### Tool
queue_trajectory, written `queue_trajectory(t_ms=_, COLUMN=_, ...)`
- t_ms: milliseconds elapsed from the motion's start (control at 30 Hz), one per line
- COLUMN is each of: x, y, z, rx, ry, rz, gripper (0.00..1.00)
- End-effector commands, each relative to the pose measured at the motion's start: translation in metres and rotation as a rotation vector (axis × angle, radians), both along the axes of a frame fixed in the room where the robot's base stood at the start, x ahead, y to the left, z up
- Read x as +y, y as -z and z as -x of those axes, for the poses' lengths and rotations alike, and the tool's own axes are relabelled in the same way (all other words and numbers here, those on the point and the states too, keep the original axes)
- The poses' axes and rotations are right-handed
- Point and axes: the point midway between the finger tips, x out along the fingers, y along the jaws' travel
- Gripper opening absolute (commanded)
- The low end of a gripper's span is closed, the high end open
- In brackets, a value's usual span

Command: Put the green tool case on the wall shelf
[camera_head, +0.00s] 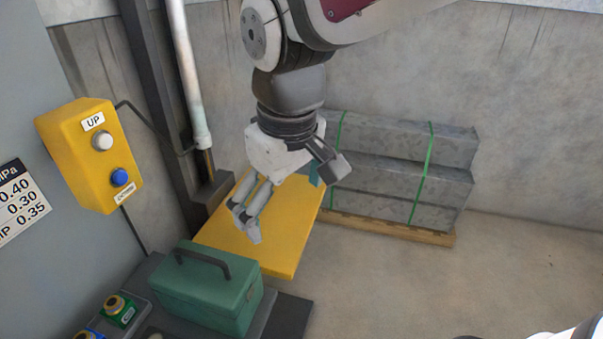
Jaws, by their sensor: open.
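The green tool case (205,292) stands at the lower left on a dark surface, with its dark carrying handle on top facing up. My gripper (292,203) hangs above the yellow platform (283,245), up and to the right of the case. Its fingers are spread apart, with nothing between them, and it is not touching the case. Part of the yellow platform is hidden behind my gripper. I cannot make out a wall shelf in this view.
A yellow box (90,155) with UP and lower buttons is at the left, near a dark upright post (160,100) and a pale pipe (187,75). Strapped grey blocks (395,170) sit on a wooden pallet (385,228) by the back wall. Floor at lower right is mostly clear.

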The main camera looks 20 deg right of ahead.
Motion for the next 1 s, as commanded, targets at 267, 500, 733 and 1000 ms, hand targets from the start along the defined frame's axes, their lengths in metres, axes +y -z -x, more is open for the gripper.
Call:
queue_trajectory(t_ms=267, x=-0.062, y=-0.014, z=0.079, rx=-0.110, ry=0.298, rz=-0.067, gripper=1.00)
queue_trajectory(t_ms=500, x=-0.077, y=-0.007, z=0.112, rx=-0.150, ry=0.417, rz=-0.103, gripper=1.00)
queue_trajectory(t_ms=733, x=-0.079, y=-0.006, z=0.115, rx=-0.153, ry=0.428, rz=-0.107, gripper=1.00)
queue_trajectory(t_ms=1000, x=-0.078, y=-0.022, z=0.117, rx=-0.175, ry=0.425, rz=-0.108, gripper=1.00)
